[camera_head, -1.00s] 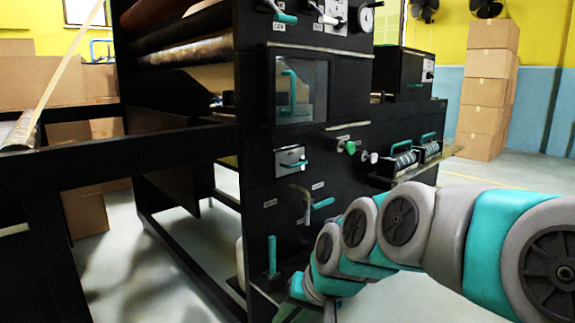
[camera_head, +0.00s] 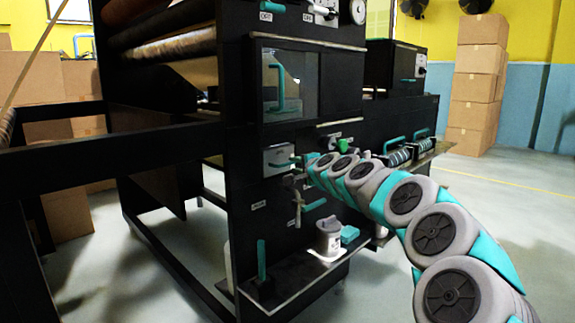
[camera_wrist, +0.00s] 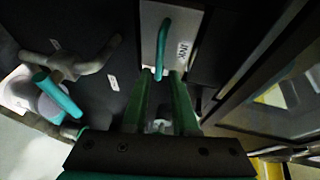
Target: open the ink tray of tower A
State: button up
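The ink tray (camera_head: 270,167) is a light grey front panel on the black press tower, below the window. It sits flush in the tower face. In the wrist view its panel (camera_wrist: 183,22) carries an INK label and a teal bar handle (camera_wrist: 163,45). My gripper (camera_wrist: 162,76) is open in the wrist view, with its green fingers pointing at the handle's near end. Nothing is clearly held between them. In the head view my gripper (camera_head: 298,176) is small and close to the tray front, partly hidden by my arm. Whether the fingers touch the handle cannot be told.
A lever with a teal grip (camera_head: 312,204) juts out below the tray, also left in the wrist view (camera_wrist: 60,95). A glazed door (camera_head: 290,85) is above. A grey canister (camera_head: 328,238) and teal block (camera_head: 349,234) stand on a low shelf.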

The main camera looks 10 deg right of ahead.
aim_at(289, 164)
jog(key=shift+x, duration=3.1)
jog(key=shift+f, duration=0.1)
jog(key=shift+s, duration=0.1)
jog(key=shift+c, duration=0.3)
grip_shut()
